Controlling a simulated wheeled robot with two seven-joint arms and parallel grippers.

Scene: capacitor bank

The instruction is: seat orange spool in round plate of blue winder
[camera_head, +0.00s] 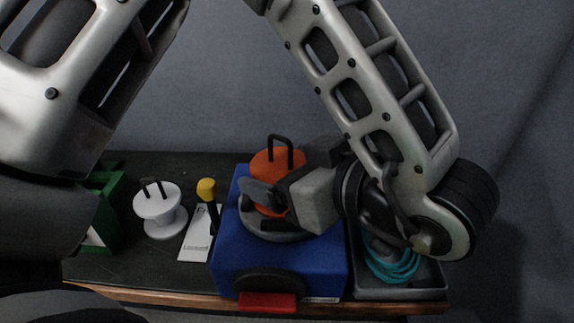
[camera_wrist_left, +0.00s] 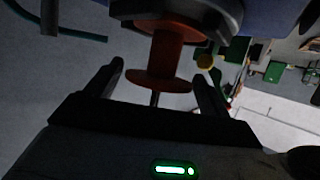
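The orange spool (camera_head: 266,167), with a dark loop handle on top, stands upright at the round grey plate (camera_head: 250,225) on top of the blue winder (camera_head: 228,262). My left gripper (camera_head: 268,207) is at the spool from the right. In its wrist view the left gripper (camera_wrist_left: 158,71) is open, its fingers on either side of the spool with visible gaps. My right gripper is not in view.
A white spool (camera_head: 160,208) with a dark handle stands left of the winder. A green holder (camera_head: 108,215) is farther left. A grey tray (camera_head: 425,282) with teal cable (camera_head: 388,266) sits right.

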